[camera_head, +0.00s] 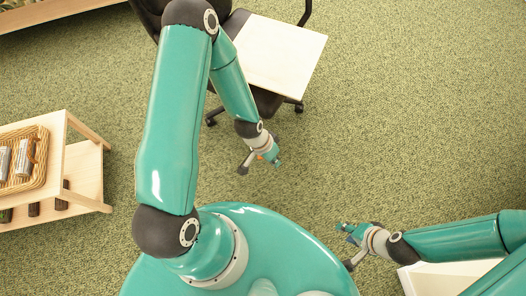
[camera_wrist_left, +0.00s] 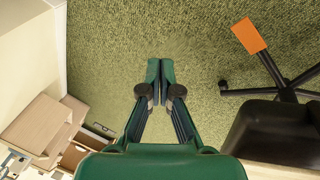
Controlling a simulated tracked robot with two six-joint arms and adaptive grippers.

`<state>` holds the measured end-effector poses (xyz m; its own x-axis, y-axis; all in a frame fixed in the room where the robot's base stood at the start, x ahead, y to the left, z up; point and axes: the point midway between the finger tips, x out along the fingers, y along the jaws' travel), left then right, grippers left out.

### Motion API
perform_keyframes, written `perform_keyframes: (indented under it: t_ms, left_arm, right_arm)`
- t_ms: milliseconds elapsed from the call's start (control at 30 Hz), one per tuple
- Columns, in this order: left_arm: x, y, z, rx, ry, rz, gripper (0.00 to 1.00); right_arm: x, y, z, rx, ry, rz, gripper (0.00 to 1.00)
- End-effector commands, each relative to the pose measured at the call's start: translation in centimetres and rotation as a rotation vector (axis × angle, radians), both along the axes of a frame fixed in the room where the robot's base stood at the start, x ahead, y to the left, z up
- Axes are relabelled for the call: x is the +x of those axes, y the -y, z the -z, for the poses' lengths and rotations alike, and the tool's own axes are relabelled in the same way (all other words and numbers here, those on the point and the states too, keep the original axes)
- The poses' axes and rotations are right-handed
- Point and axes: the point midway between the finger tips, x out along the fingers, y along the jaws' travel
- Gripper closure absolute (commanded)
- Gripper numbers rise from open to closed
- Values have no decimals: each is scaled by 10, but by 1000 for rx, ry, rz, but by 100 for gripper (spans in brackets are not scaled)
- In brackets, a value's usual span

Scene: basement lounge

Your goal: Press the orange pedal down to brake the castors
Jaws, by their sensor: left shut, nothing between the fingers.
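The orange pedal (camera_wrist_left: 249,35) is a flat orange plate at the end of a dark leg of the office chair's base, in the upper right of the left wrist view. In the head view only a small orange patch (camera_head: 260,157) shows beside my left gripper (camera_head: 275,158), which hides part of it. My left gripper is shut and empty; its fingertips (camera_wrist_left: 160,68) point at bare carpet, left of the pedal and apart from it in the left wrist view. A dark castor (camera_wrist_left: 222,85) shows there. My right gripper (camera_head: 343,228) is over the carpet at lower right, its jaw opening unclear.
The black chair carries a pale board (camera_head: 270,52). A wooden shelf unit (camera_head: 88,160) with a wicker basket (camera_head: 42,160) stands at the left. A white box (camera_head: 418,282) is at lower right. The carpet (camera_head: 400,110) is clear right of the chair.

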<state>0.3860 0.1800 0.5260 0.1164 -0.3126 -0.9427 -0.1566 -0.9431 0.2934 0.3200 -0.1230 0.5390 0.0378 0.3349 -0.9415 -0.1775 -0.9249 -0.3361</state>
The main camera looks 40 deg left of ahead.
Motion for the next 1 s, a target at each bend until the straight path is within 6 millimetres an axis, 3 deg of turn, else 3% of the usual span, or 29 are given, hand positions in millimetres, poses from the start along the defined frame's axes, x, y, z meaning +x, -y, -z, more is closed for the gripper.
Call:
perform_keyframes:
  t_ms: [33, 100, 300, 500, 700, 1000]
  left_arm:
    - [14, -13, 47, 15, 30, 41, 100]
    - [29, -29, 77, 36, 65, 111, 100]
    - [70, -81, 157, 107, 149, 302, 100]
    - [94, -132, 215, 171, 214, 478, 100]
    - [105, -161, 239, 208, 241, 578, 100]
    - [106, -167, 239, 215, 245, 602, 100]
  right_arm:
    - [-1, 0, 44, 0, 0, 0, 60]
    - [-1, 0, 72, 0, 0, 0, 60]
    - [-3, 0, 151, 0, 0, 0, 60]
    - [-4, 0, 210, 0, 0, 0, 60]
    - [-4, 0, 236, 0, 0, -1, 60]
    - [-4, 0, 237, 0, 1, -1, 60]
